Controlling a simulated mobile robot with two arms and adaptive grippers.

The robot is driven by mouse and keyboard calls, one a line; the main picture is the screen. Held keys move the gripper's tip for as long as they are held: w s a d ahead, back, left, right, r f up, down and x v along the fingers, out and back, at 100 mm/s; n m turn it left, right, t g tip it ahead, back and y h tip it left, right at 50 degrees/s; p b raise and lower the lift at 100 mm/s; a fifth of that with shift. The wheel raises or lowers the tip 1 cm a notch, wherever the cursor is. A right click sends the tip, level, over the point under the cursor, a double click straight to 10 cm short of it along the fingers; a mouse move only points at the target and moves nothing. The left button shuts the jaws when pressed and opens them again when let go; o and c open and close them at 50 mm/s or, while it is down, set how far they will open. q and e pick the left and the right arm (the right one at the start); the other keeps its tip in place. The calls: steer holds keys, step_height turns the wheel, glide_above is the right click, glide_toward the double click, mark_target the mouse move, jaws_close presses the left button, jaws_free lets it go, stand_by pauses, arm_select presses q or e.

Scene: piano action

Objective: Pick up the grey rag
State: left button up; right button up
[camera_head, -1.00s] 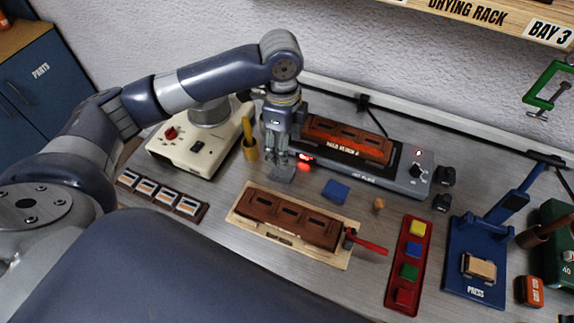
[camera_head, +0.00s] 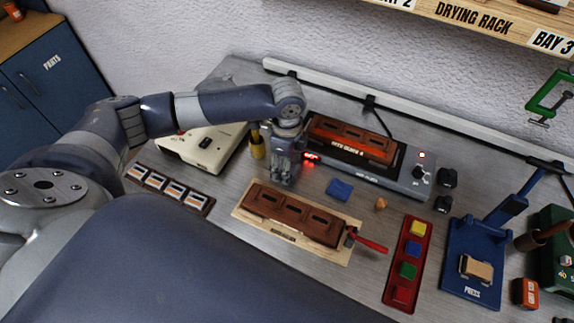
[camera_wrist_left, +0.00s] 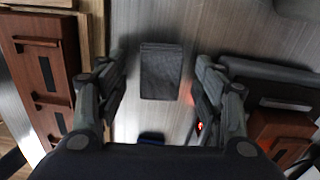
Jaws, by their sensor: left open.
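The grey rag (camera_wrist_left: 161,72) lies flat on the metal bench, a small dark rectangle in the left wrist view. It sits between the two spread fingers of my left gripper (camera_head: 284,178), with bench showing on both sides of it. My left gripper is open, points down and holds nothing. In the head view the gripper hides the rag. I cannot tell the exact height of the fingertips above the bench. My right gripper is not in view.
A blue cloth (camera_head: 339,190) lies to the right of the gripper. A brown wooden block in a pale tray (camera_head: 240,215) is in front. The hot plate (camera_head: 378,176) stands close behind right, a yellow cup (camera_head: 257,147) behind left. A red tray (camera_head: 393,290) is farther right.

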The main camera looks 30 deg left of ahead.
arm_select(q)
steer(key=shift+f, duration=0.2)
steer(key=shift+c, duration=0.3)
steer(key=c, duration=0.8)
step_height(320, 180, up, 10)
steer(key=shift+r+b, duration=0.1)
steer(key=shift+b, duration=0.85)
